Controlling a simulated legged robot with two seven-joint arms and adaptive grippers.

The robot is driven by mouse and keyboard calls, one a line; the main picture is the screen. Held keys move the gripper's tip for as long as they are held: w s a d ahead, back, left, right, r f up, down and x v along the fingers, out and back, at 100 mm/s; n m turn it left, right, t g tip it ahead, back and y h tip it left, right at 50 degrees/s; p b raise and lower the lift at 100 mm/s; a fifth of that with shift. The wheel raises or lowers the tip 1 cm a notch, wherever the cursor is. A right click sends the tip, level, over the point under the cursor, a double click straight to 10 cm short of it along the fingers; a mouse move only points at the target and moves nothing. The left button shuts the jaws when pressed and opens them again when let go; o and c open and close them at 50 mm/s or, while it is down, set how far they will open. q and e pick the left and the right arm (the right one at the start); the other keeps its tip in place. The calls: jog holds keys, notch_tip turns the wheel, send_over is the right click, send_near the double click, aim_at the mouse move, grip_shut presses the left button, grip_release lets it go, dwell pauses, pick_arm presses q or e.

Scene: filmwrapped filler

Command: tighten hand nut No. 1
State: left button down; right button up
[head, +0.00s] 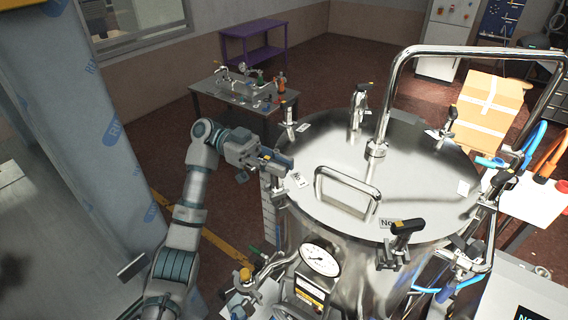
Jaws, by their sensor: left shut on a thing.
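A large steel vessel has a round shiny lid (330,158) with hand nuts on clamps around its rim. My left gripper (276,162) reaches in from the left and is shut at the lid's left edge on a hand nut, mostly hidden by the fingers. A white label (298,180) beside it seems to read No. 1. Another black-handled hand nut (407,228) stands at the front rim by a partly covered label (387,223). More hand nuts stand at the back left (289,117) and back (361,92). My right gripper is not in view.
A tall bent steel pipe (392,90) rises over the lid, and a loop handle (347,185) sits on it. A pressure gauge (320,260) is at the front. A small table (208,101) with fittings stands behind. A wrapped blue-grey column (80,110) is at left.

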pick_arm(q)
jog(key=shift+w+a+m+g+y, duration=0.1)
jog(key=shift+m+g+y, duration=0.6)
jog(key=shift+g, duration=0.2)
jog(key=shift+r, duration=0.1)
